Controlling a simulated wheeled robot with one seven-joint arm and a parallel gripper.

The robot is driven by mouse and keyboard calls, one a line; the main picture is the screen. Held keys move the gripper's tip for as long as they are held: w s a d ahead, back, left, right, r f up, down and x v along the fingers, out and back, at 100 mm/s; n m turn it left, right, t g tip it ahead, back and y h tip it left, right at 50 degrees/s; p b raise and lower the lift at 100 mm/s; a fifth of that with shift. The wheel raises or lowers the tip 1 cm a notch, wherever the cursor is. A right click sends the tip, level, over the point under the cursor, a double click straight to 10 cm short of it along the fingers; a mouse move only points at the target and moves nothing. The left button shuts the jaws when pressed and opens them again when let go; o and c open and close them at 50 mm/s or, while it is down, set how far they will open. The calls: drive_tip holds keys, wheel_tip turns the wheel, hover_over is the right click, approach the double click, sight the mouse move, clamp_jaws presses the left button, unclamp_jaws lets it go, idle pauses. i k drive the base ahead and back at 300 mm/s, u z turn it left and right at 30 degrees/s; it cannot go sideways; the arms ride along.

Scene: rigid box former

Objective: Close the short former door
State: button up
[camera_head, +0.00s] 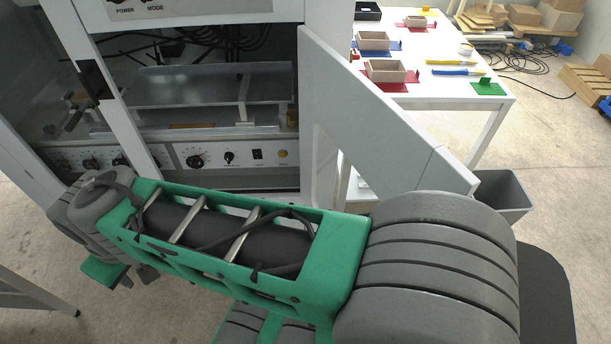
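The box former (215,14) is a white machine at the upper left, with an open front showing metal plates and dark cables inside. A plain white door panel (375,112) stands swung out from the right edge of this opening, toward me and to the right. I take it to be the short former door, though its lower part is hidden by my arm. My green and grey arm crosses the foreground in front of the opening. A small green part under the arm's left end (105,272) may belong to my gripper; no fingertips can be made out, and no contact with the door shows.
A dark latch (94,79) sits on a white frame at the left of the opening. A white table (440,98) with small trays and coloured mats stands behind the door. A grey bin (503,193) is right of the door's end.

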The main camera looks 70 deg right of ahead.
sight(392, 154)
drive_tip(key=k, duration=0.3)
drive_tip(key=u, duration=1)
drive_tip(key=k, duration=2)
drive_tip(key=z, duration=1.1)
drive_tip(key=i, duration=0.45)
drive_tip(key=z, duration=0.15)
drive_tip(key=k, duration=0.45)
drive_tip(key=u, duration=1.05)
drive_tip(key=i, duration=0.15)
drive_tip(key=u, duration=0.55)
